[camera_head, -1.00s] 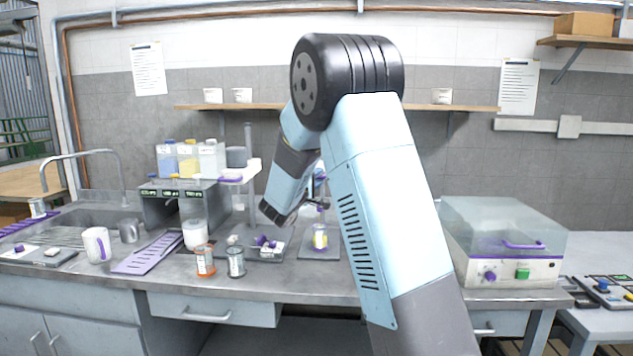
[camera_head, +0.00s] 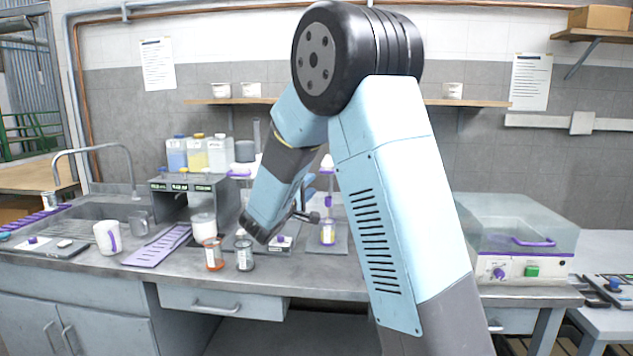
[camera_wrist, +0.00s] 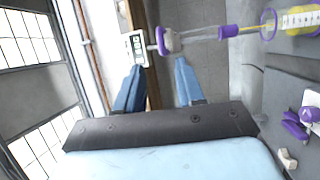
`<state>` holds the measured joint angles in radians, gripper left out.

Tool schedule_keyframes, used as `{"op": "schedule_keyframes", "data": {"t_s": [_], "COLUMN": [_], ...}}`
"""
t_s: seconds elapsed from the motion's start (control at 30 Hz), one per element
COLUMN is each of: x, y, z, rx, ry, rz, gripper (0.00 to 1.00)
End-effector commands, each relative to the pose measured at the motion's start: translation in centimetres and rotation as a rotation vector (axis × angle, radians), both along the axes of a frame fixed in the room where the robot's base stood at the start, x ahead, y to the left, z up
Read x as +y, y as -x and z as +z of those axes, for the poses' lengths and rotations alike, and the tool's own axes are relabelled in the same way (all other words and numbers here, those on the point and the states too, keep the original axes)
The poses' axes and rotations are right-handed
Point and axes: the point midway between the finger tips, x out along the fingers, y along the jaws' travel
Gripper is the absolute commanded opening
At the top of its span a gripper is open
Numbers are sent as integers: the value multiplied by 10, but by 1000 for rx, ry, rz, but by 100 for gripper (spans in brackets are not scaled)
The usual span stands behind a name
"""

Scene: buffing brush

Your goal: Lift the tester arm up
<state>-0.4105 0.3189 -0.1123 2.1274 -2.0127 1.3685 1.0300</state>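The tester shows in the wrist view with a white display head (camera_wrist: 138,47), a white and purple piece (camera_wrist: 169,41) beside it and a clear rod ending in a purple collar (camera_wrist: 228,31). I cannot tell exactly which part is the tester arm. In the head view my arm hides much of the tester.
An orange-rimmed can (camera_head: 213,254) and a grey can (camera_head: 244,255) stand near the counter's front edge. A white mug (camera_head: 107,237) and purple rack (camera_head: 158,248) are to the left. A clear-lidded machine (camera_head: 515,238) stands at right. A shelf (camera_head: 466,103) runs along the wall behind.

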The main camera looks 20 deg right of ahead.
Motion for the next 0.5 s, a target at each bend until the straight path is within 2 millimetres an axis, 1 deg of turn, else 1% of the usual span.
{"op": "schedule_keyframes", "data": {"t_s": [0.03,0.1,0.2,0.33,0.5], "x": [7,13,20,24,25], "y": [6,12,19,23,24], "z": [-1,-3,-4,-5,-5], "rx": [1,0,1,0,0], "ry": [0,-1,0,0,0], "rz": [3,2,2,0,0], "gripper": [38,38,38,38,38]}}
